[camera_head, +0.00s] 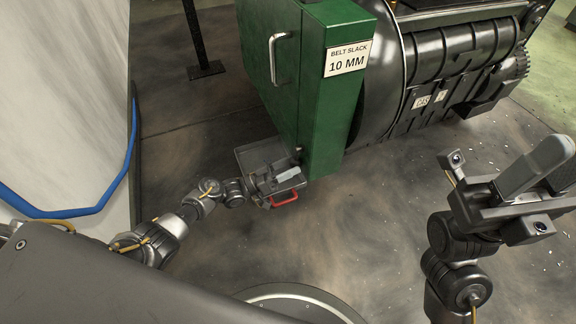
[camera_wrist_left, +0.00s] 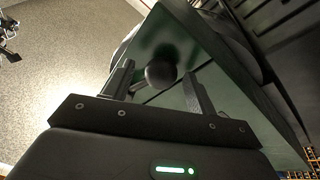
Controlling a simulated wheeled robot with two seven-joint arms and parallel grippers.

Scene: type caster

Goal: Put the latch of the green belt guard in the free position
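The green belt guard (camera_head: 285,75) stands at the centre of the head view, with a metal handle on its left face and a "BELT SLACK 10 MM" label. My left gripper (camera_head: 288,178) is low at its bottom near corner. In the left wrist view, the two fingers (camera_wrist_left: 157,90) are apart, pointing at the guard's green underside or face (camera_wrist_left: 195,45). A dark round knob (camera_wrist_left: 161,72), which looks like the latch's, shows between the fingers; I cannot tell whether they touch it. The latch's position cannot be made out. My right gripper (camera_head: 540,170) is raised at the right, away from the guard.
A grey open tray or toolbox (camera_head: 255,157) with a red handle (camera_head: 285,198) lies on the floor below my left gripper. Dark machinery (camera_head: 450,60) adjoins the guard on the right. A pale wall with a blue hose (camera_head: 100,205) bounds the left. The floor between is clear.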

